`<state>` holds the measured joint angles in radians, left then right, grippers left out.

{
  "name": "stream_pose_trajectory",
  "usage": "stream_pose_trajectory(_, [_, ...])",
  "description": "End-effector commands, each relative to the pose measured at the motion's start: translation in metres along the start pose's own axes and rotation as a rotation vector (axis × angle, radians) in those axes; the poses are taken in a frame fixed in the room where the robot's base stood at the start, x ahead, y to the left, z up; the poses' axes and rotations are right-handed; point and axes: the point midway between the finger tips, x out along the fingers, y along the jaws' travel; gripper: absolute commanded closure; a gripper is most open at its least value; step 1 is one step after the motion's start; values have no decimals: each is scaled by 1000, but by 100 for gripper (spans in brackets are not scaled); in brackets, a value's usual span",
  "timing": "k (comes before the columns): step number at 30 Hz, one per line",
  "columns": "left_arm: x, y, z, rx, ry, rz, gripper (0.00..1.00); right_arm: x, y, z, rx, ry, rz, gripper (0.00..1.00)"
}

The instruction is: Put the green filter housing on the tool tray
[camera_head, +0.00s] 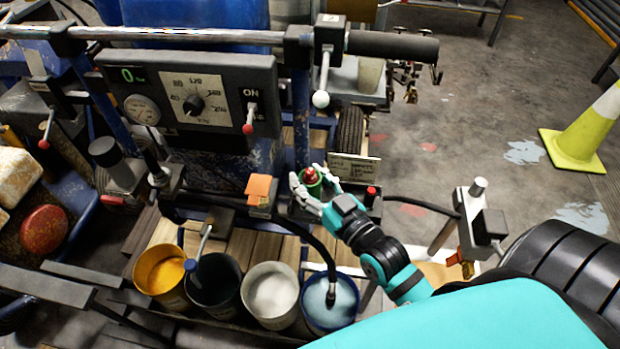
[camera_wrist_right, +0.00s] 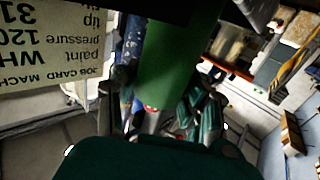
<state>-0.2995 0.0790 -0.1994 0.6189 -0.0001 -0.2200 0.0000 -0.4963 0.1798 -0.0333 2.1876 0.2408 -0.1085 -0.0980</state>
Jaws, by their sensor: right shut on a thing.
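The green filter housing (camera_head: 315,189) is a green cylinder with a red part at its top, partly hidden by the fingers in the head view. It fills the upper middle of the right wrist view (camera_wrist_right: 180,62). My right gripper (camera_head: 308,188) is shut around it, with fingers on both sides. A dark ledge that looks like the tool tray (camera_head: 375,209) lies under and beside the gripper. I cannot tell whether the housing touches it. My left gripper is not in view.
A job card (camera_head: 354,167) stands just behind the gripper. An orange block (camera_head: 260,187) is to its left, and a black hose curves in front. Several paint buckets (camera_head: 271,296) stand below. A control panel (camera_head: 190,97) is behind left. Open floor lies right, with a yellow-green cone (camera_head: 584,137).

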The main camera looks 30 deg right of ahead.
Motion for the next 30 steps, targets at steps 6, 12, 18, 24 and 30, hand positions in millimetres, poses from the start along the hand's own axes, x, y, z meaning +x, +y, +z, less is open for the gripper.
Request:
stream_pose_trajectory(6, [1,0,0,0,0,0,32,0,0,3,0,-1,0,44])
stream_pose_trajectory(12, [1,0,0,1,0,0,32,0,0,2,0,-1,0,35])
stream_pose_trajectory(18, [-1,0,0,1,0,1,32,0,0,-2,0,1,0,35])
stream_pose_trajectory(24, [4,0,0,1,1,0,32,-28,0,3,0,-6,-1,35])
stream_pose_trajectory(30, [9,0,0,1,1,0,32,-70,0,3,0,-7,-1,35])
